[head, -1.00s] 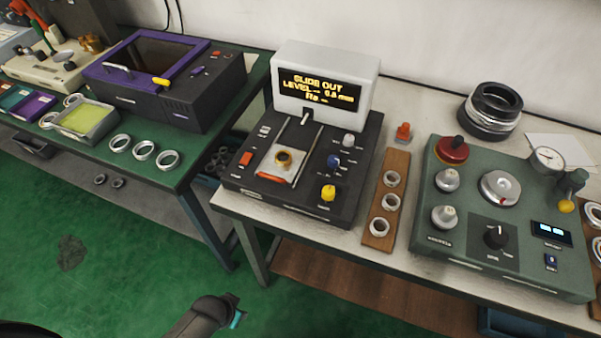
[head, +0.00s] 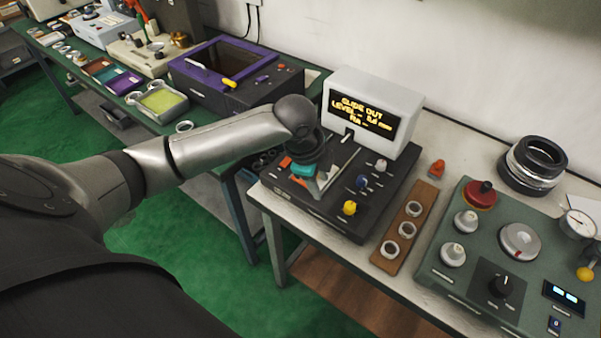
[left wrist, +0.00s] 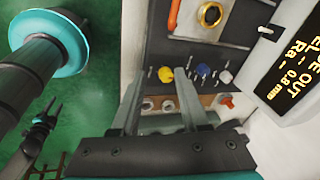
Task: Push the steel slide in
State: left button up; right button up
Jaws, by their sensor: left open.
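The steel slide (left wrist: 190,20) shows at the top of the left wrist view, in the dark tester (left wrist: 260,22). It carries a brass-coloured ring (left wrist: 210,15) and has an orange front bar (left wrist: 173,14). The tester's display (head: 362,113) reads "SLIDE OUT". My left gripper (head: 318,188) is over the tester's slide area in the head view and hides most of the slide. Its two fingers (left wrist: 156,92) are apart with nothing between them in the left wrist view, off to one side of the slide. I cannot tell whether it touches anything.
A yellow knob (head: 349,208), a blue knob (head: 362,182) and a grey knob (head: 380,165) stand on the tester right of the gripper. A wooden strip (head: 408,228) with rings lies beside it, then a green device (head: 485,235). A purple-framed machine (head: 235,75) stands left.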

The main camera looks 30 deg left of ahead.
pick_arm(q)
jog(key=a+r+m+y, duration=0.1)
jog(key=a+r+m, duration=0.2)
jog(key=a+r, duration=0.45)
jog(key=g+b, duration=0.1)
jog(key=b, duration=0.1)
send_near(299, 181)
jog(key=f, duration=0.2)
jog(key=w+f, duration=0.1)
jog(key=f, duration=0.4)
jog(key=shift+w+d+f, duration=0.2)
jog(key=shift+w+f, duration=0.05)
jog(key=shift+f, duration=0.05)
pick_arm(e)
jog(key=shift+s+d+f, duration=0.2)
jog(key=shift+d+f, duration=0.05)
jog(key=shift+f, duration=0.25)
jog(key=shift+s+d+f, duration=0.2)
jog(key=shift+d+f, duration=0.05)
jog(key=shift+f, duration=0.2)
pick_arm(q)
grip_shut()
pick_arm(e)
jog(key=shift+a, duration=0.1)
jog(key=shift+w, duration=0.1)
